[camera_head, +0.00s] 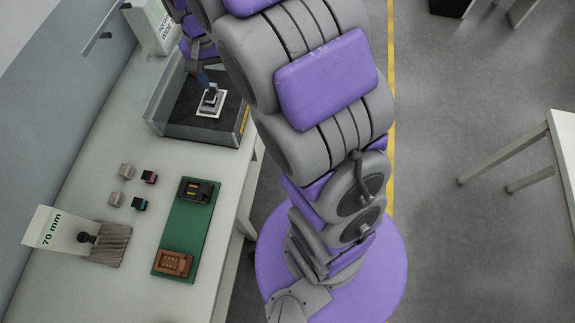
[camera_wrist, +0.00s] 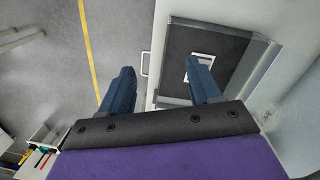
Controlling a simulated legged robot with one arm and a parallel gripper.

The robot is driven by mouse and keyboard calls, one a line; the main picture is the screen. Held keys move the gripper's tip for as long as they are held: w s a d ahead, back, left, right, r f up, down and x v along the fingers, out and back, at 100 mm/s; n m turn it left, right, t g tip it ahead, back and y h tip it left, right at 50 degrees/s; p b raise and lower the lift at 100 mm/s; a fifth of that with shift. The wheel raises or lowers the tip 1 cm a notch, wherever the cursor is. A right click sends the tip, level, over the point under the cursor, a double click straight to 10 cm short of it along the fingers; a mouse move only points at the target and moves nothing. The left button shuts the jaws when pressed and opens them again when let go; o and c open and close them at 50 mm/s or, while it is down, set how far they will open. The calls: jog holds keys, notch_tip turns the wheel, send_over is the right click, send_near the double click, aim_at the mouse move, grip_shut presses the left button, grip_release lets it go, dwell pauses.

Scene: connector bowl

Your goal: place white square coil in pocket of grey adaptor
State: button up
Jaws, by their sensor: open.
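A white square piece (camera_head: 219,112), apparently the coil, lies on the dark floor of a low clear-walled tray (camera_head: 180,127) at the back of the bench. A small dark and grey thing (camera_head: 210,97) stands at its middle; I cannot tell whether this is the adaptor. In the wrist view the white square (camera_wrist: 211,57) shows as a pale frame partly hidden behind the right finger. My gripper (camera_wrist: 160,66) is open with its blue fingers wide apart and nothing between them. In the head view my gripper (camera_head: 202,77) is above the tray, its far part hidden.
A green board (camera_head: 184,228) carries a black connector (camera_head: 195,190) and a brown one (camera_head: 173,262). Grey blocks (camera_head: 126,171), a pink-black block (camera_head: 149,177) and a teal-black block (camera_head: 139,204) lie beside it. A "70 mm" sign (camera_head: 55,231) stands front left.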

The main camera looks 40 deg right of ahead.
jog(key=s+r+n+g, duration=0.1)
jog(key=s+n, duration=0.4)
jog(key=s, duration=2.4)
jog(key=shift+s+a+r, duration=0.4)
jog(key=shift+r, duration=0.3)
notch_tip(320, 180, down, 3)
jog(key=b, duration=0.3)
jog(key=shift+c, duration=0.3)
